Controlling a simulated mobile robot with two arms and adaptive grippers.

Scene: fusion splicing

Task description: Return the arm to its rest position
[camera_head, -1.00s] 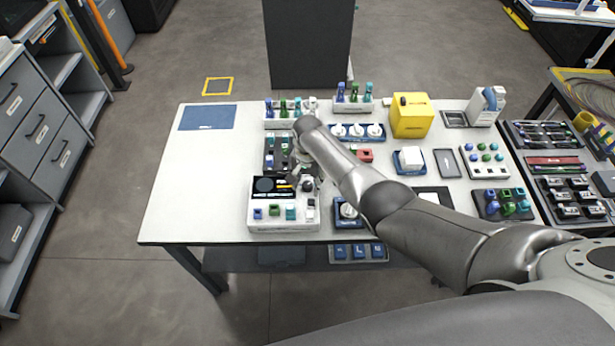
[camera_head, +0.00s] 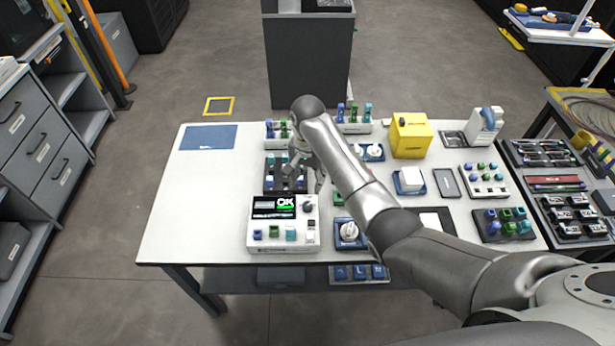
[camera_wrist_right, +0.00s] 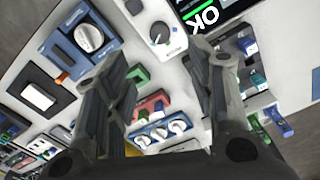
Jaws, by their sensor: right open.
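My right arm (camera_head: 365,200) reaches in from the right across the white table. My right gripper (camera_head: 308,172) hangs over the middle of the table, behind the white splicer box (camera_head: 285,244), and is partly hidden by the arm. In that view the fingers of the right gripper (camera_wrist_right: 160,62) are apart with nothing between the tips. My left gripper is not in view.
White racks with coloured pieces, a yellow box (camera_head: 409,137), a white block (camera_head: 410,180) and a blue tray with a round white knob (camera_head: 348,231) crowd the table. A blue mat (camera_head: 208,137) lies at the far left. The table's left front is clear (camera_head: 195,210).

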